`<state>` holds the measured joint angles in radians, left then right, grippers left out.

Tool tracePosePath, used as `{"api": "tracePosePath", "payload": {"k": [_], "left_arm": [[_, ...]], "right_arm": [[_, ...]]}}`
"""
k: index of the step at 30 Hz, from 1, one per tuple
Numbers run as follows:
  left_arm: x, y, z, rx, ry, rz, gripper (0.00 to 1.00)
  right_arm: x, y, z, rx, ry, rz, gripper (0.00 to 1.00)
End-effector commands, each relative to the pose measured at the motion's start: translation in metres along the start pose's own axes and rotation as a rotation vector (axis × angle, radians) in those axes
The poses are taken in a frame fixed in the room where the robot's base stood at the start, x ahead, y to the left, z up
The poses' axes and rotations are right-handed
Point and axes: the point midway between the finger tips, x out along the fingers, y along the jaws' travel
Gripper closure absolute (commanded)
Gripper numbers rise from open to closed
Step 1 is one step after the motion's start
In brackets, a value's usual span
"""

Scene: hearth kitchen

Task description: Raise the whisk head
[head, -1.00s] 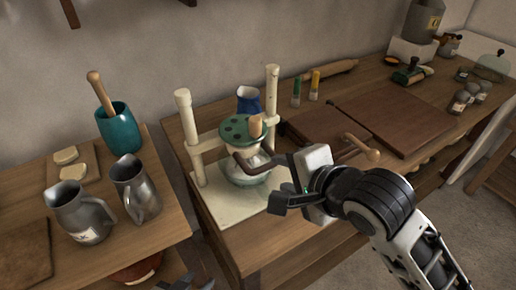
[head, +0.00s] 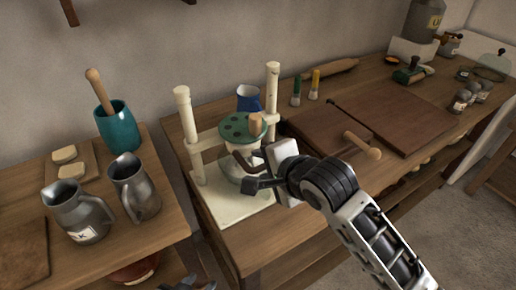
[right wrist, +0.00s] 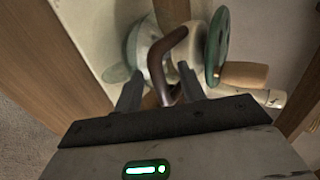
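The whisk head shows as a green disc (head: 239,128) with holes and a wooden knob, between two cream posts. It also shows edge-on in the right wrist view (right wrist: 217,46). A dark bent handle (right wrist: 162,58) sticks out beside it. A pale bowl (head: 231,165) stands below the disc, partly hidden. My right gripper (head: 258,171) is at the handle. In the right wrist view its fingers are apart, with the handle's end between them and gaps on both sides. Dark parts, apparently my left gripper (head: 187,284), show at the bottom edge, mostly cut off.
A blue jug (head: 249,98) stands behind the whisk stand. A rolling pin (head: 362,146) and wooden boards (head: 395,118) lie to the right. Metal pitchers (head: 80,213) and a teal crock (head: 118,128) stand on the left table, with a gap between the tables.

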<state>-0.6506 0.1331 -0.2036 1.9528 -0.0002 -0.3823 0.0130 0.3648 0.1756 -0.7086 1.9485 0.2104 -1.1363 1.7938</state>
Motion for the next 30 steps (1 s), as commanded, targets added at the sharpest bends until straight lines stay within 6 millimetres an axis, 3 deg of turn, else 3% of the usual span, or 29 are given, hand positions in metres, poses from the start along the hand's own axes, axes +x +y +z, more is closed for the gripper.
{"api": "tracePosePath", "payload": {"k": [1, 5, 6, 30], "left_arm": [[0.0, 0.0, 0.0, 0.0, 0.0, 0.0, 0.64], [0.0, -0.001, 0.0, 0.0, 0.0, -0.001, 0.64], [0.0, -0.001, 0.0, 0.0, 0.0, -0.001, 0.64], [-0.006, -0.003, -0.007, 0.002, 0.001, -0.005, 0.64]], "right_arm": [[0.0, 0.0, 0.0, 0.0, 0.0, 0.0, 0.6], [0.0, 0.0, 0.0, 0.0, 0.0, 0.0, 0.96], [0.0, 0.0, 0.0, 0.0, 0.0, 0.0, 1.0], [-0.018, -0.027, 0.0, -0.002, 0.001, -0.004, 1.0]]}}
